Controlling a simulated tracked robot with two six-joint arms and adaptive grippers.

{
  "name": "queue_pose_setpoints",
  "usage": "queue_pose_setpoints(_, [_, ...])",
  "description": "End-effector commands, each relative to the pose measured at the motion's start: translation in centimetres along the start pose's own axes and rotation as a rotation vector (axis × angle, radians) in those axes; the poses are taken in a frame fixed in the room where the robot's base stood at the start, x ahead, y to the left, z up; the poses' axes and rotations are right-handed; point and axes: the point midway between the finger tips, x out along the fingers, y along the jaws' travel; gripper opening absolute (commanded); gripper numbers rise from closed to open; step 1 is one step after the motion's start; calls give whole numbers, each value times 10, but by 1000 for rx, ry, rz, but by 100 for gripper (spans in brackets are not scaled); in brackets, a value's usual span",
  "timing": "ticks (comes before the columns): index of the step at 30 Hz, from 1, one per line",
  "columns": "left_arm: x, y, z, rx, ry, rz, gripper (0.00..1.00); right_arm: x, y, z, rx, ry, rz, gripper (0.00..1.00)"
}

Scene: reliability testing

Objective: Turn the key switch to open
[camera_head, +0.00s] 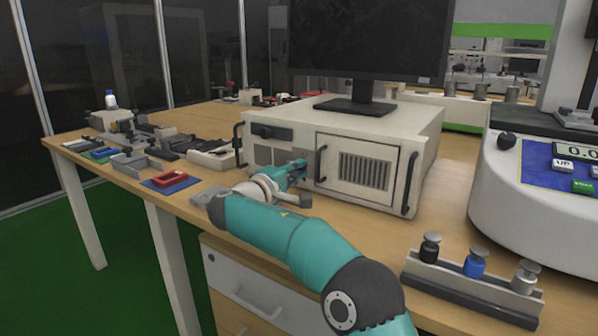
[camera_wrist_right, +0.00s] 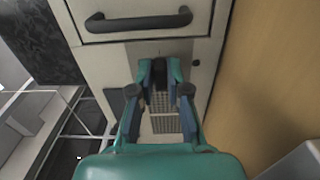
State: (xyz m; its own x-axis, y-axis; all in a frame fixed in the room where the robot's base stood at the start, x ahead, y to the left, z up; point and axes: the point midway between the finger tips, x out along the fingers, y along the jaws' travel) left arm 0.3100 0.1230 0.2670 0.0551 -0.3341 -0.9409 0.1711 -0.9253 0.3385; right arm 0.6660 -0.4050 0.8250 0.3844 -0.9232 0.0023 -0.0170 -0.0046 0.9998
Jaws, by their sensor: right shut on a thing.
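A cream instrument case (camera_head: 380,122) stands on the wooden table, with a grille and black handles on its front. My right gripper (camera_head: 297,168) reaches to the case front, left of the grilled door. In the right wrist view, its teal fingertips (camera_wrist_right: 160,72) are closed on a small dark piece (camera_wrist_right: 160,76) at a grey plate on the case front. This looks like the key switch, but the fingers cover most of it, so its turned angle cannot be told. In the head view the switch is hidden behind the gripper. My left gripper is not in view.
A monitor (camera_head: 368,40) stands on top of the case. A black handle (camera_wrist_right: 140,20) is close to the right fingers. A rack with weights (camera_head: 472,284) stands at front right, beside a white scale (camera_head: 530,205). Small parts and a blue mat (camera_head: 186,184) lie left.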

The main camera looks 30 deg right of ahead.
Motion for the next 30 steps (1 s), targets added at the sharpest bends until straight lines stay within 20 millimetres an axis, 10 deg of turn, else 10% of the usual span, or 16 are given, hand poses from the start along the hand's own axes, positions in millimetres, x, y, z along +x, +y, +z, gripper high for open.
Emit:
queue_pose_setpoints(3, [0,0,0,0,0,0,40,-3,-7,-3,-9,4,-10,0])
queue_pose_setpoints(4, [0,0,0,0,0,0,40,-3,-7,-3,-9,4,-10,19])
queue_pose_setpoints(8, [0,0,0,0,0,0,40,-2,-6,-2,-8,3,-9,40])
queue_pose_setpoints(20, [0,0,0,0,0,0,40,-5,-2,0,-4,0,-4,41])
queue_pose_setpoints(30, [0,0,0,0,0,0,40,-60,-3,-3,-6,6,-6,41])
